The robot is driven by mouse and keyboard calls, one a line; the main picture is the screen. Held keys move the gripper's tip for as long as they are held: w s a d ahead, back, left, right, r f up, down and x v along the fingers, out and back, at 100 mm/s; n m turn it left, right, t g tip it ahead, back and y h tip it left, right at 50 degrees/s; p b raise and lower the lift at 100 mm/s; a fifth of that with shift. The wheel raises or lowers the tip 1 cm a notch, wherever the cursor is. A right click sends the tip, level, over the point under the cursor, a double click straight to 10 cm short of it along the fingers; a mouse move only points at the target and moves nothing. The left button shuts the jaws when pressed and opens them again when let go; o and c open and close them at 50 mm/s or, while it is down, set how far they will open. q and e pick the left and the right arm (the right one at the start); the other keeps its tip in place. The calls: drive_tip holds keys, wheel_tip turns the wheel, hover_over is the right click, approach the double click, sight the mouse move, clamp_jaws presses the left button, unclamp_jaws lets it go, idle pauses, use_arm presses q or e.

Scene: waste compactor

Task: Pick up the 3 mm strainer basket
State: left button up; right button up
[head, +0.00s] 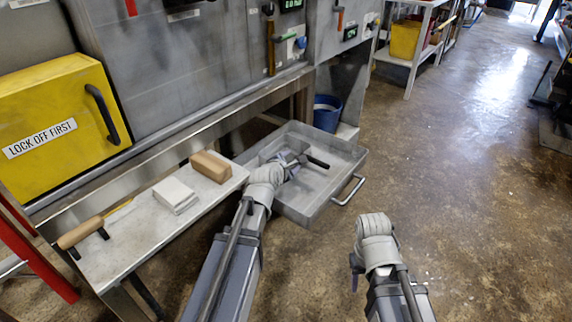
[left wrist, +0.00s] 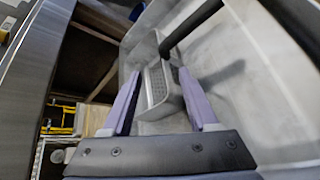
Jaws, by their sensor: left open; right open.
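The strainer basket (left wrist: 157,84) is a small grey metal basket with a perforated face and a black handle in the left wrist view. It sits in a grey metal tray (head: 335,181). In the head view its black handle (head: 318,162) shows beyond my left gripper (head: 291,160), and my arm hides part of the basket. In the left wrist view, the left gripper's purple fingers (left wrist: 157,103) are open, one on each side of the basket. Whether they touch it I cannot tell. My right gripper (head: 356,268) hangs over the floor, mostly hidden behind its wrist, holding nothing visible.
A bench (head: 137,232) at left holds a wooden-handled tool (head: 80,232), folded white cloths (head: 175,194) and a brown block (head: 210,166). A blue bucket (head: 327,113) stands behind the tray. A yellow lock-off panel (head: 60,120) is at far left. The floor at right is clear.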

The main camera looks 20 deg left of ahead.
use_arm(q)
drive_tip(key=shift+b+x, duration=0.55)
drive_tip(key=shift+x, duration=0.8)
drive_tip(key=shift+w+d+f+b, duration=0.1)
drive_tip(key=shift+w+f+b, duration=0.1)
drive_tip(key=shift+f+b, duration=0.1)
drive_tip(key=b+x, duration=0.2)
drive_tip(key=x, duration=0.2)
drive_tip(key=shift+w+d+f, duration=0.2)
drive_tip(key=shift+f, duration=0.1)
drive_tip(key=shift+s, duration=0.1)
clamp_jaws()
